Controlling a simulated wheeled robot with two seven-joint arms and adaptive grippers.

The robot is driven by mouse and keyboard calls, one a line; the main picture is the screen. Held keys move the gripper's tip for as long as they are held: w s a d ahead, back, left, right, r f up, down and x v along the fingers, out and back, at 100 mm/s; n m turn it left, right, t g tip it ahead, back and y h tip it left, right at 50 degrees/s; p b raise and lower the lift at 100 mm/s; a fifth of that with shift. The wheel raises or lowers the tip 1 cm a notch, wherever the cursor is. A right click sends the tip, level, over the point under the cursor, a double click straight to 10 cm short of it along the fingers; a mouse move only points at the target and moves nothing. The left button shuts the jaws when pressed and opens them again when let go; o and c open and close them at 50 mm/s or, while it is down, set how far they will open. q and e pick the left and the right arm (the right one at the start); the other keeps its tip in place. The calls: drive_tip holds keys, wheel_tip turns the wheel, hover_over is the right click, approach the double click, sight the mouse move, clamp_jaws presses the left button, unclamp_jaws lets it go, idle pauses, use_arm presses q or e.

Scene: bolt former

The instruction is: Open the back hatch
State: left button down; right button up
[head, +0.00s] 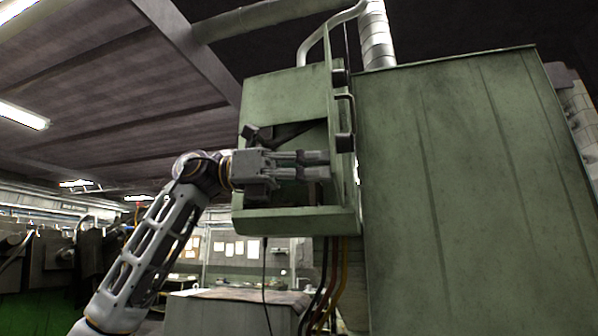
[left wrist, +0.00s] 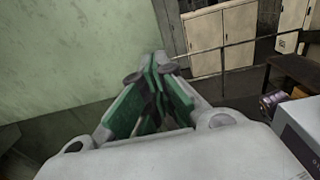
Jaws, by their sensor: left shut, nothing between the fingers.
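A green box-shaped housing (head: 283,98) hangs on the side of the large green machine. A narrow green panel with a dark curved handle (head: 350,100) and dark round fittings stands at its right edge, seen almost edge-on. It looks like the hatch; I cannot tell how far it is open. My left gripper (head: 328,165) is shut and empty, pointing right in front of the housing and covering part of it. In the left wrist view my fingers (left wrist: 152,75) are together, beside a plain green surface (left wrist: 75,60). I cannot tell whether they touch it. My right gripper is not in view.
The machine's large green side (head: 455,190) fills the right. Cables (head: 333,280) hang below the housing, and a silver duct (head: 376,38) rises above it. A grey cabinet (head: 225,312) stands below. Pale cabinets (left wrist: 220,40) and a rail stand in the wrist view's background.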

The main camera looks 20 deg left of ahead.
use_arm(q)
drive_tip(key=d+n+t, duration=0.1)
drive_tip(key=d+t, duration=0.1)
drive_tip(key=d, duration=0.5)
drive_tip(key=shift+w+d+p, duration=0.15)
drive_tip(key=shift+w+p, duration=0.05)
drive_tip(key=shift+p, duration=0.2)
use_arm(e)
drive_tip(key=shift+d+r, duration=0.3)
use_arm(q)
drive_tip(key=shift+a, duration=0.2)
drive_tip(key=s+a+b, duration=0.2)
drive_tip(key=s+a, duration=0.2)
drive_tip(key=a, duration=0.9)
drive_tip(key=shift+s, duration=0.2)
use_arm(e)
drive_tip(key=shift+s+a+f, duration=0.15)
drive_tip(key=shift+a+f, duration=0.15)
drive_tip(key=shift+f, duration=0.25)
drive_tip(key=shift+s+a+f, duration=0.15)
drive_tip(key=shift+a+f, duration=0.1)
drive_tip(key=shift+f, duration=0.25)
